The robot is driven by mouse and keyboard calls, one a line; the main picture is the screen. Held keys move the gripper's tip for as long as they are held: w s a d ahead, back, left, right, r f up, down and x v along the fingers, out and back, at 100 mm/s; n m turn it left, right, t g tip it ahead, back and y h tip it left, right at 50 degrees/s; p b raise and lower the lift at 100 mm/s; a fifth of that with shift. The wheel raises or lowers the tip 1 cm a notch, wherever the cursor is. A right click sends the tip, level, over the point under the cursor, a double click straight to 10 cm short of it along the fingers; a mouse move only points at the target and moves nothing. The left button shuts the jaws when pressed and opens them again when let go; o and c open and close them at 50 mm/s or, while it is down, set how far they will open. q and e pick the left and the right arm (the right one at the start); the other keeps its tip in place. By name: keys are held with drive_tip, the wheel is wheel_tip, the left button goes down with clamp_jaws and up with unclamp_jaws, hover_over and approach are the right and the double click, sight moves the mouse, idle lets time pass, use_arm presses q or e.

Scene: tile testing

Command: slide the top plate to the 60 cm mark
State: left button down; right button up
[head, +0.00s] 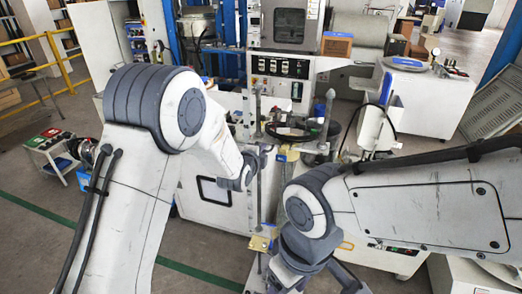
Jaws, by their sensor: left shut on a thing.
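A slim upright post (259,190) stands in front of a white machine near the middle of the head view. A small yellowish top plate (287,153) is at its upper part, largely covered by my left gripper. A brass-coloured lower plate (259,243) sits further down by the post. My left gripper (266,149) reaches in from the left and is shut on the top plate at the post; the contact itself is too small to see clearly. My right arm comes in from the right and its wrist bends down near the bottom edge; its fingertips do not show. No scale marks are readable.
The white machine (215,205) with a dark-framed panel stands right behind the post. A control cabinet (282,85) is further back. A small cart (50,150) stands at the left. Open floor (60,215) with a green line lies at lower left.

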use_arm(q)
drive_tip(key=shift+f+b, duration=1.7)
drive_tip(key=shift+f, duration=0.65)
drive_tip(key=shift+f+b, duration=2.6)
drive_tip(key=shift+f, duration=0.4)
wheel_tip(320, 180, down, 6)
drive_tip(key=b, duration=0.5)
wheel_tip(320, 180, down, 6)
drive_tip(key=b, duration=0.5)
